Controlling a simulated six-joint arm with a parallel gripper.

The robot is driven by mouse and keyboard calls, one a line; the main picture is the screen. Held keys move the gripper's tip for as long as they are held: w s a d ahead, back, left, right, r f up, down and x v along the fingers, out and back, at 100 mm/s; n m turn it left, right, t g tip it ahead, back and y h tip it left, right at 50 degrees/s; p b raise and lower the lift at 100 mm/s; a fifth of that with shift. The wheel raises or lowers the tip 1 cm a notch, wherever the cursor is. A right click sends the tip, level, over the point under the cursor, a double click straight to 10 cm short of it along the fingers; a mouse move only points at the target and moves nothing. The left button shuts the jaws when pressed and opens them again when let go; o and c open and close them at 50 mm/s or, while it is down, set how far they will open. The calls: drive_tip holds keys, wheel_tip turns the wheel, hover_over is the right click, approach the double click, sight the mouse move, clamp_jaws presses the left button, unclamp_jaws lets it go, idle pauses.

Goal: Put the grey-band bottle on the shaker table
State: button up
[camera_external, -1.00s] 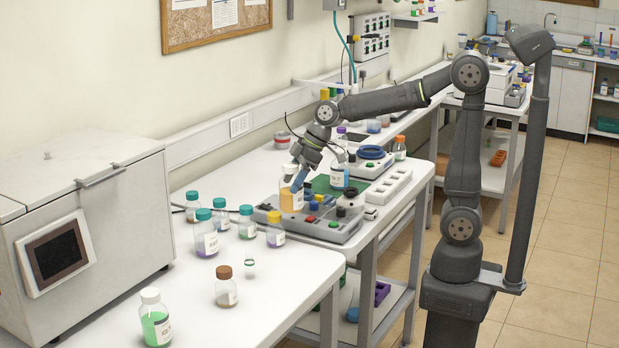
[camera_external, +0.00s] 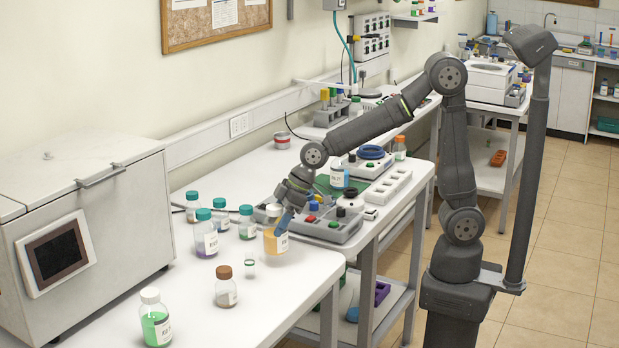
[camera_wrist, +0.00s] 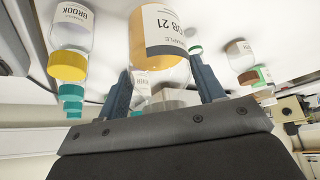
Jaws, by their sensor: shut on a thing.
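My gripper (camera_external: 284,220) is shut on an amber bottle (camera_external: 275,243), which it holds upright over the front bench among other bottles; whether its base touches the bench is unclear. In the wrist view the amber bottle (camera_wrist: 158,25) is between the two blue fingers, and its white label carries a greyish band. The shaker table is not certain to me: a green-topped surface (camera_external: 322,186) lies behind a grey console (camera_external: 325,230) with coloured knobs, to the right of my gripper.
Teal-capped bottles (camera_external: 206,238) stand left of the held bottle. A yellow-capped bottle (camera_wrist: 68,45) is close to it in the wrist view. A brown-capped bottle (camera_external: 226,292) and a green-filled bottle (camera_external: 155,322) stand nearer the front. A large white box (camera_external: 110,220) is at left.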

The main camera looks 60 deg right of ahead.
drive_tip(key=shift+f, duration=1.6)
drive_tip(key=shift+f, duration=0.1)
drive_tip(key=o, duration=1.3)
drive_tip(key=shift+f, duration=0.1)
drive_tip(key=shift+c, duration=0.2)
drive_tip(key=shift+d+r, duration=0.1)
drive_tip(key=shift+r, duration=0.35)
drive_tip(key=v, duration=1.1)
drive_tip(key=shift+r, duration=0.2)
drive_tip(key=shift+s+d+f, duration=0.1)
